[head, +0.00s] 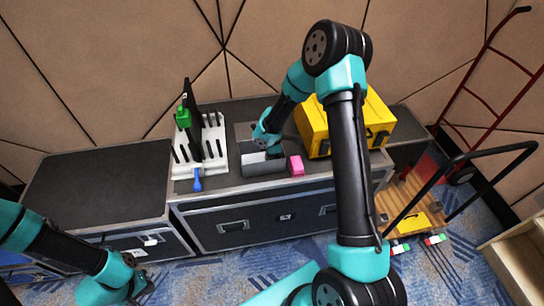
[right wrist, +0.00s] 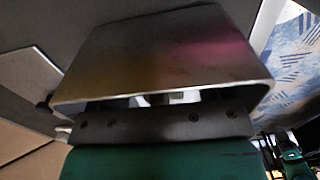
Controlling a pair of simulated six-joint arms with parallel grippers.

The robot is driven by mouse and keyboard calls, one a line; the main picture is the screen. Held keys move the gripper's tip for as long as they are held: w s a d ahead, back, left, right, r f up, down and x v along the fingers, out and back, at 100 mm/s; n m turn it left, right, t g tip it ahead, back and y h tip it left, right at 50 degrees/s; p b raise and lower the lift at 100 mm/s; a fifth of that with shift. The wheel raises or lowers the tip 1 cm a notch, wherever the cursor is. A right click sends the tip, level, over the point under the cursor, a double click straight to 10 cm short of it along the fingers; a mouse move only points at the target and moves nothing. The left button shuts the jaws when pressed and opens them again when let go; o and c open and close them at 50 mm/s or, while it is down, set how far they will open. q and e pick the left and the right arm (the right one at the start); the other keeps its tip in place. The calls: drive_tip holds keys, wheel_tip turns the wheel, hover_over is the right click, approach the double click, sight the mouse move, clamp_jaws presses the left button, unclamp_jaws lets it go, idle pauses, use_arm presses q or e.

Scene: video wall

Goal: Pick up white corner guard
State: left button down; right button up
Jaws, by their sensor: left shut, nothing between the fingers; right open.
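I cannot make out the white corner guard with certainty. A small pale patch (head: 254,158) shows at the open top of a grey metal bin (head: 264,169) on the black case; I cannot tell what it is. My right gripper (head: 274,150) reaches down at the bin. Its fingers are mostly hidden in the head view. In the right wrist view a shiny grey metal wall (right wrist: 160,60) fills the middle and hides the fingers. My left gripper (head: 142,284) is shut and empty, low in front of the left case, away from the bin.
A pink block (head: 296,166) sits right beside the bin, with a yellow toolbox (head: 313,128) behind it. A white slotted rack (head: 200,150) with black, green and blue tools stands left. The left case top (head: 100,185) is clear. A wooden cart (head: 415,205) stands right.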

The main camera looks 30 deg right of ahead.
drive_tip(key=shift+f, duration=0.2)
idle(0.3)
drive_tip(key=c, duration=1)
